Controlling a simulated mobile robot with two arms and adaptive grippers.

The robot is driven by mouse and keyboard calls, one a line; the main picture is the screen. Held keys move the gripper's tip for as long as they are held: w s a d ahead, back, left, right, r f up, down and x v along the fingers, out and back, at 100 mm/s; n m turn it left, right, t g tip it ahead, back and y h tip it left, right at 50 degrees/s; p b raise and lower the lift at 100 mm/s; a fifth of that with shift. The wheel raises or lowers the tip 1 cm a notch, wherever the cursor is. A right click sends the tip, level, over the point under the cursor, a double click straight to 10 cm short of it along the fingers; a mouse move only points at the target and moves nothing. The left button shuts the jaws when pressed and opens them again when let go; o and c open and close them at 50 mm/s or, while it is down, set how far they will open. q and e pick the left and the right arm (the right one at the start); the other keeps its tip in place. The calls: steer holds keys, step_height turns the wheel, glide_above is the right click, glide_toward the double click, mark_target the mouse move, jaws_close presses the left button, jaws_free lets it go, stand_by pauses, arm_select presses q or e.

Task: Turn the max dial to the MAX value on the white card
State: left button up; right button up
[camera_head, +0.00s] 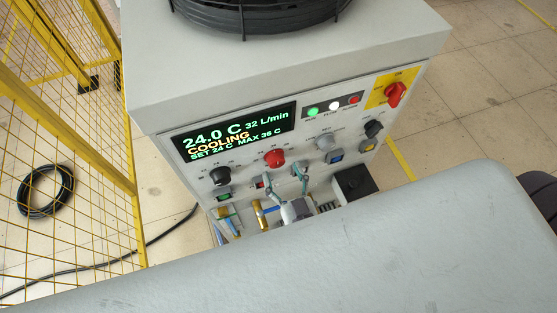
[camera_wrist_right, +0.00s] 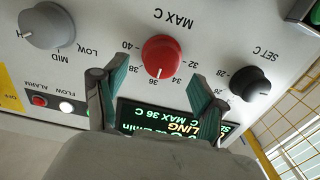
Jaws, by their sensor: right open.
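The red MAX C dial (camera_head: 274,158) is on the front panel of the white cooling unit. In the right wrist view the dial (camera_wrist_right: 161,55) shows large and upside down, with its white mark toward 36. The display (camera_head: 238,133) reads 24.0 C, 32 L/min, COOLING, SET 24 C, MAX 36 C. My right gripper (camera_head: 285,178) is open and empty just below the dial in the head view. In the wrist view its fingertips (camera_wrist_right: 153,78) are spread to either side of the dial, apart from it. I see no white card. My left gripper is out of view.
The black SET C dial (camera_head: 220,175) and a grey dial (camera_head: 325,141) flank the red one. A red switch (camera_head: 396,94) sits on a yellow plate. Hose fittings (camera_head: 259,214) are below. A yellow mesh fence (camera_head: 70,150) stands at left.

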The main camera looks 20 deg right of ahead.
mark_target(279, 164)
steer(key=shift+w, duration=1.6)
steer(key=c, duration=1.1)
steer(key=shift+m, duration=0.3)
steer(key=m+p, duration=0.1)
steer(key=m, duration=0.2)
steer(key=shift+d+f+m, duration=0.1)
steer(key=shift+m, duration=2.5)
